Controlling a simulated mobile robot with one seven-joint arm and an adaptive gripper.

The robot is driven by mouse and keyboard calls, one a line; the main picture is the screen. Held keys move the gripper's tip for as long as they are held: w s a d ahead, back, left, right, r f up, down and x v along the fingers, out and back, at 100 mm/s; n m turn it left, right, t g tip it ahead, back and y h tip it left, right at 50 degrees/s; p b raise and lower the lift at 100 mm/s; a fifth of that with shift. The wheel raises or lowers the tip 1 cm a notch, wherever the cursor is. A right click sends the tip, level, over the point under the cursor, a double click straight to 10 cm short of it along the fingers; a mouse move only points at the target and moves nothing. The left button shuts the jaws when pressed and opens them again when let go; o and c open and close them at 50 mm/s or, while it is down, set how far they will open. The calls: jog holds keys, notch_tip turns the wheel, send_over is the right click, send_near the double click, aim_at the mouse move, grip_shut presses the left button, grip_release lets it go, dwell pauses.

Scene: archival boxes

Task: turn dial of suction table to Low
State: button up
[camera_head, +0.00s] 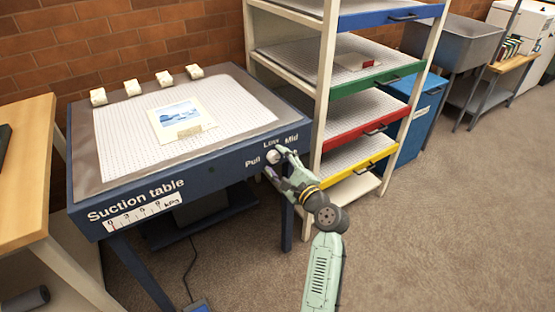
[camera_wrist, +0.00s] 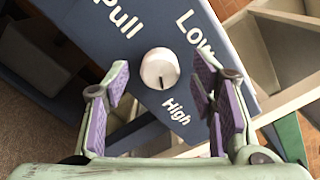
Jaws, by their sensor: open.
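The suction table (camera_head: 225,160) is a dark blue table with a white perforated top. Its dial (camera_head: 272,157) is a round white knob on the front panel. In the wrist view the dial (camera_wrist: 158,66) sits between the words "Pull", "Low" and "High". A short dark mark on its lower edge points down, roughly toward "High" and away from "Low" (camera_wrist: 195,34). My gripper (camera_head: 283,163) is at the dial. In the wrist view my gripper (camera_wrist: 162,84) is open, with purple finger pads left and right of the dial, apparently without touching it.
A picture sheet (camera_head: 180,118) and several small white blocks (camera_head: 131,87) lie on the table top. A shelf rack (camera_head: 328,100) with coloured drawer fronts stands close on the right. A wooden table (camera_head: 25,165) is at the left. Floor at the lower right is clear.

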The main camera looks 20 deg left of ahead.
jog(key=shift+w+a, duration=0.2)
jog(key=shift+a, duration=0.05)
jog(key=shift+c, duration=0.3)
jog(key=c, duration=1.1)
